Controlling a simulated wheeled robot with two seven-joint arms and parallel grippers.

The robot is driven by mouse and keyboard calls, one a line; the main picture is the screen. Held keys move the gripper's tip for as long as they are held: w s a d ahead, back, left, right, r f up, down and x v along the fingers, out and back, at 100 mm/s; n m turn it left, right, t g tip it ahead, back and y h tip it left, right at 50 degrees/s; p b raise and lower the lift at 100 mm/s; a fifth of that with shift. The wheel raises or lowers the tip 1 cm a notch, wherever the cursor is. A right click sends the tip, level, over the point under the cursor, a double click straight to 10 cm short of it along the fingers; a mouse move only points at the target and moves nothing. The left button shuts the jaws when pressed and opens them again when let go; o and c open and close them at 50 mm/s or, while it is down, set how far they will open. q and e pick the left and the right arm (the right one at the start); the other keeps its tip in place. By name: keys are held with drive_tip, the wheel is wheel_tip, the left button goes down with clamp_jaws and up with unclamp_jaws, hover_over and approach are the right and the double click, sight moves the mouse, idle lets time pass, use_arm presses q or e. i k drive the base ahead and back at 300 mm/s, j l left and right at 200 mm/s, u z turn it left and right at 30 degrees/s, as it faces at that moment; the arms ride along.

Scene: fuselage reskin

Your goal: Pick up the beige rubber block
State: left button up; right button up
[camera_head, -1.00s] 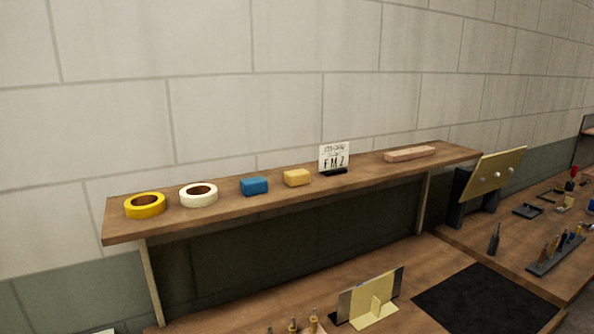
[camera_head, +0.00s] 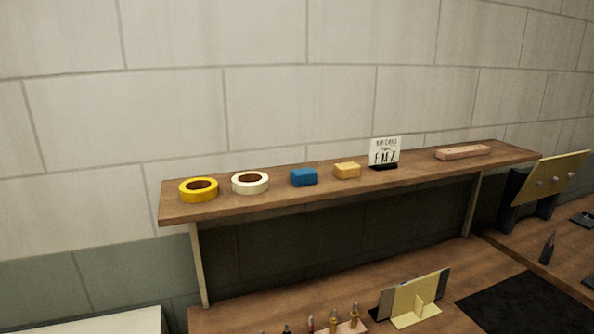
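The beige block (camera_head: 347,170), a small yellowish-tan piece, sits on the raised wooden shelf (camera_head: 270,202). It is just right of a blue block (camera_head: 304,177) and left of a small lettered sign (camera_head: 385,152). A longer pinkish-tan bar (camera_head: 464,152) lies farther right on the same shelf; I cannot tell its material. Neither of my grippers is in view.
A yellow tape roll (camera_head: 198,190) and a white tape roll (camera_head: 250,183) lie on the shelf's left part. Below are a workbench with several upright tools, a small yellow stand (camera_head: 415,303) and a black mat (camera_head: 528,304). A wall stands behind.

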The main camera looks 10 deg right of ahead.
sight(349, 170)
drive_tip(key=u, duration=1.35)
drive_tip(key=l, duration=0.75)
drive_tip(key=k+l+u, duration=0.1)
drive_tip(key=l, duration=0.6)
